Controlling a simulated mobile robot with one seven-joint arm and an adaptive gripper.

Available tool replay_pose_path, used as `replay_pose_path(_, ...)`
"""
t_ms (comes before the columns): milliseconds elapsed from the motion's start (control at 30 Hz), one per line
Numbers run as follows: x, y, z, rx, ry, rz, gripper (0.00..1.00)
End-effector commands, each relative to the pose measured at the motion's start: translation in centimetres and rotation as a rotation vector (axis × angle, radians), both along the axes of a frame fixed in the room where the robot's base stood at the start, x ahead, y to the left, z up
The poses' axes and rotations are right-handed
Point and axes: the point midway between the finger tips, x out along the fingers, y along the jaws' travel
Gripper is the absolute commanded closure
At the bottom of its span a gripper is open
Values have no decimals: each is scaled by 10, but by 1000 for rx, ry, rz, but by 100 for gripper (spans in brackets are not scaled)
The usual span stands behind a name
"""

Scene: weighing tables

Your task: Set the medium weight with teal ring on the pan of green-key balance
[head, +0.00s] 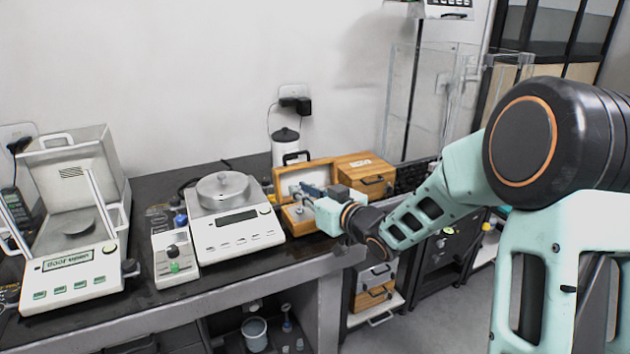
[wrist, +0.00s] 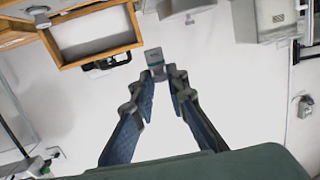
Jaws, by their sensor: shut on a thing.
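My gripper (head: 308,192) is over the open wooden weight box (head: 290,171). In the wrist view my gripper (wrist: 159,82) is shut on a small grey metal weight (wrist: 155,59) at its fingertips.
A second balance (head: 235,231), with a covered or stacked round pan (head: 222,190), stands between the box and the green-key balance. A small control box (head: 174,256) with knobs sits beside it. A wooden case (head: 365,174) and a lidded canister (head: 286,145) stand behind.

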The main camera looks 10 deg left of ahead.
Motion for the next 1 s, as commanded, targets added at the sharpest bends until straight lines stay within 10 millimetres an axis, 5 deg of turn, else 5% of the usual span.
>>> replay_pose_path(167,4,-35,-3,15,5,-108,100)
replay_pose_path(400,4,-138,-12,31,5,-410,100)
replay_pose_path(600,-8,-204,-18,19,1,-601,100)
replay_pose_path(867,-26,-261,-24,-4,0,-764,100)
replay_pose_path(1000,-26,-261,-8,-3,-1,-765,100)
